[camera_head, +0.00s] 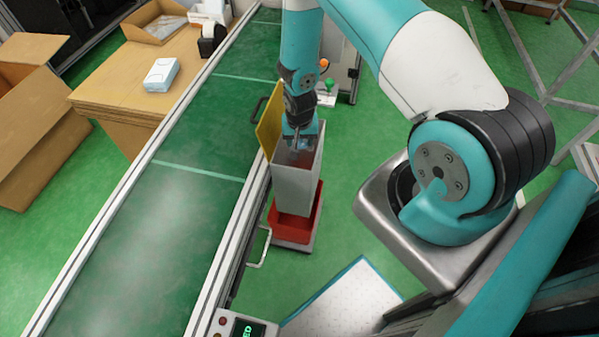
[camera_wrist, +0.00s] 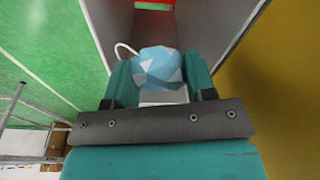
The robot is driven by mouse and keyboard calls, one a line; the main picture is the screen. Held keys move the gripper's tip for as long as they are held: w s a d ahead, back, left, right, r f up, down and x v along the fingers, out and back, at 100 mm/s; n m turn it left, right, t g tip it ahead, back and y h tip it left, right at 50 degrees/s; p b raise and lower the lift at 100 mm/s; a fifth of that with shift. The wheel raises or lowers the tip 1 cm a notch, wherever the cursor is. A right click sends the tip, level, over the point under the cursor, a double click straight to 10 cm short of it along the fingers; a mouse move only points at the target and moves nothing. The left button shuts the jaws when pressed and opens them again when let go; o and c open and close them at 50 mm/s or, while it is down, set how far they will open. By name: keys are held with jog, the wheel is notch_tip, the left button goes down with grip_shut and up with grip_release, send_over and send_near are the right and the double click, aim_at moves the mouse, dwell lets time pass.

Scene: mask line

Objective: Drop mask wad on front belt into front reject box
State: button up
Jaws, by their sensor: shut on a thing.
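The mask wad (camera_wrist: 158,68), a crumpled light-blue and white lump with a white ear loop, sits between the teal fingers of my gripper (camera_wrist: 160,78) in the wrist view. My gripper is shut on it. In the head view my gripper (camera_head: 297,143) is at the open top of a tall grey chute (camera_head: 293,187), and the wad cannot be made out there. The chute stands over a red box (camera_head: 292,228) beside the belt. In the wrist view the chute's grey walls (camera_wrist: 105,30) flank the wad, with red visible beyond its far end.
The green belt (camera_head: 190,140) runs along the left of the chute, its visible surface bare. A yellow panel (camera_head: 269,122) stands close beside my gripper. A metal handle (camera_head: 262,248) and a control box (camera_head: 240,326) are at the belt's near side.

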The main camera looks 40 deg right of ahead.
jog(key=shift+f, duration=0.4)
jog(key=o, duration=1)
jog(key=shift+r, duration=0.1)
jog(key=r, duration=0.5)
jog(key=s+a+r, duration=0.1)
jog(key=r, duration=0.5)
jog(key=s+r, duration=0.1)
jog(key=r, duration=0.5)
jog(key=shift+a+r, duration=0.1)
jog(key=shift+a, duration=0.15)
